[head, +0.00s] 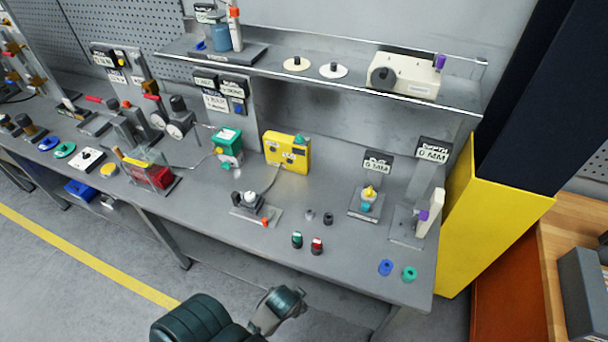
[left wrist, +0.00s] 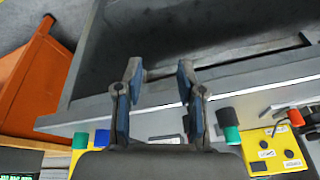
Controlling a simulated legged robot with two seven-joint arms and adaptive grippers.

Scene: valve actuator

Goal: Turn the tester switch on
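A yellow box (head: 288,152) with pale labels, dark round details and a teal knob on top stands on the bench; I take it as the tester. A cable runs from it to a small black-and-white device (head: 250,202) in front. Which part is the switch is too small to tell. In the left wrist view, a yellow box with labels and a black knob (left wrist: 272,148) is at the lower right. My left gripper (left wrist: 160,72) is open, its fingers apart with nothing held, left of that box. The right gripper is not in view.
A green-and-white box (head: 228,146) stands left of the yellow box. Small green and red cylinders (head: 317,245) stand near the front edge. A shelf (head: 320,82) overhangs the back. A yellow pillar (head: 490,215) borders the right end. Part of my arm shows at the bottom.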

